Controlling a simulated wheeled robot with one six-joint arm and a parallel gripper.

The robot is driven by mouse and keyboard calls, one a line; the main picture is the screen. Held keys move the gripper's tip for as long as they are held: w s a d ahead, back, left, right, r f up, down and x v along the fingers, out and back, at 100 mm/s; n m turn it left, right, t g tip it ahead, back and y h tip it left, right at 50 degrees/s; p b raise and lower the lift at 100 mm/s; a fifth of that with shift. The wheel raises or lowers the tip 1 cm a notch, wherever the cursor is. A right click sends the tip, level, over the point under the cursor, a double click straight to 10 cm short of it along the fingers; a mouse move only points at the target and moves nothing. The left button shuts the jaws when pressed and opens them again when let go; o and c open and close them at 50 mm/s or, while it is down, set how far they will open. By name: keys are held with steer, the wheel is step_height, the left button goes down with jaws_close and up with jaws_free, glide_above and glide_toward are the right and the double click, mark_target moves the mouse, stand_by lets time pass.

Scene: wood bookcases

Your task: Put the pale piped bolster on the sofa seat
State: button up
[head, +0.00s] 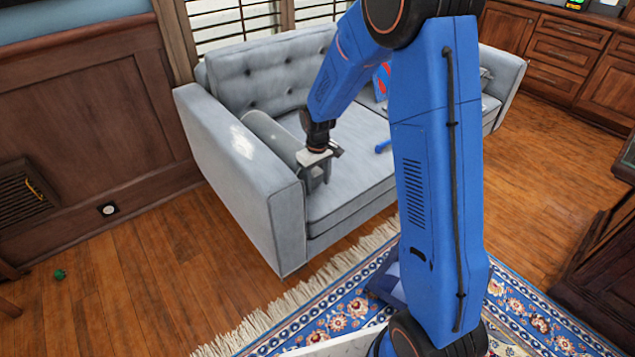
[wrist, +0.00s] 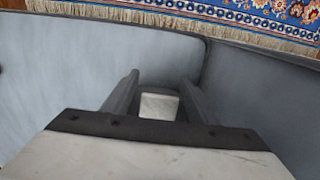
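A pale grey roll (head: 268,135), the only clear bolster shape I see, lies on the sofa seat (head: 345,200) along the inside of the left armrest. I cannot make out its piping. My gripper (head: 316,178) is low at the near end of this roll, over the front left of the seat; I cannot tell whether they touch. In the wrist view my gripper (wrist: 160,82) has its two fingers apart. A small pale patch shows between them, and I cannot tell what it is. Grey upholstery lies beyond the fingertips.
The sofa's left armrest (head: 240,170) rises close beside my gripper. A red and blue cushion (head: 382,80) and a small blue object (head: 382,146) are farther right on the sofa. A fringed blue rug (head: 345,310) lies in front. A small green object (head: 59,274) is on the floor.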

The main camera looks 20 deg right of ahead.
step_height(320, 180, up, 11)
steer(key=shift+f, duration=0.1)
steer(key=shift+s+r, duration=0.1)
steer(key=shift+r, duration=0.6)
steer(key=s+d+r+m+t, duration=0.1)
steer(key=s+d+r, duration=0.1)
steer(key=s+r, duration=0.5)
steer(key=s+d+r+m+t, duration=0.1)
steer(key=s+d+r, duration=0.2)
steer(key=s+r, duration=0.5)
steer(key=s+d+f+m+t, duration=0.1)
steer(key=s+d+m+t, duration=0.1)
steer(key=s, duration=1.8)
steer(key=shift+d+m+t, duration=0.3)
steer(key=shift+t, duration=0.1)
